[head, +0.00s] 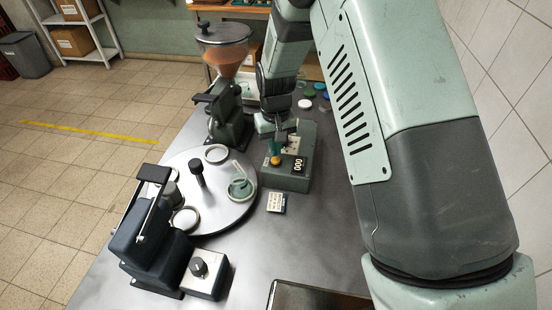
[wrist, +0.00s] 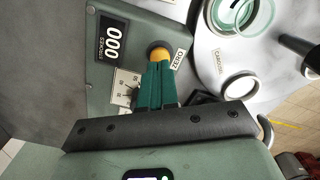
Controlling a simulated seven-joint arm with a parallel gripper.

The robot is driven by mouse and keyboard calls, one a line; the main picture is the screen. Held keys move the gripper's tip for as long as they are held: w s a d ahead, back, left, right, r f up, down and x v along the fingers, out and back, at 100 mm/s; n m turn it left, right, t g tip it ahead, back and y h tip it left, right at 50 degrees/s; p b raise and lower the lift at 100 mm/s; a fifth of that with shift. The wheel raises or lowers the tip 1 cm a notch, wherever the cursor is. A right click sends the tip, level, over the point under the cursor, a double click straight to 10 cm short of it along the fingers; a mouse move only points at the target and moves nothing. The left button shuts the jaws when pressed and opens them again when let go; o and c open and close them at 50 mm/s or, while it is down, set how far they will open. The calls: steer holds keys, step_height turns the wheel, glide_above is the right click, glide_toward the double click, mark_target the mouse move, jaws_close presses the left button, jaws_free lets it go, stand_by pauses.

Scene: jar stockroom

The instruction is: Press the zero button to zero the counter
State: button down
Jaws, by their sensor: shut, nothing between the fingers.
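The green counter box (head: 287,182) stands on the table. Its dark display reads 000 in the head view (head: 298,166) and, labelled STROKES, in the wrist view (wrist: 112,42). The orange zero button (wrist: 159,54) sits in a dark ring beside the ZERO label (wrist: 178,59); it also shows in the head view (head: 276,160). My gripper (wrist: 158,66) is shut and empty, its green fingertips right at the button and partly covering it. In the head view my gripper (head: 274,150) points down over the box. I cannot tell whether the tips touch the button.
A round carousel (head: 218,210) with ring holders lies left of the box. A hopper machine (head: 225,60) stands behind it, and a dark lever press (head: 150,235) stands at the front left. A small dial (wrist: 127,88) is beside the fingers. Coloured lids lie behind the box.

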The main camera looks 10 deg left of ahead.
steer(key=shift+r, duration=2.25)
steer(key=s+d+r, duration=0.2)
steer(key=s+r, duration=0.2)
steer(key=r, duration=0.3)
steer(key=shift+s, duration=0.3)
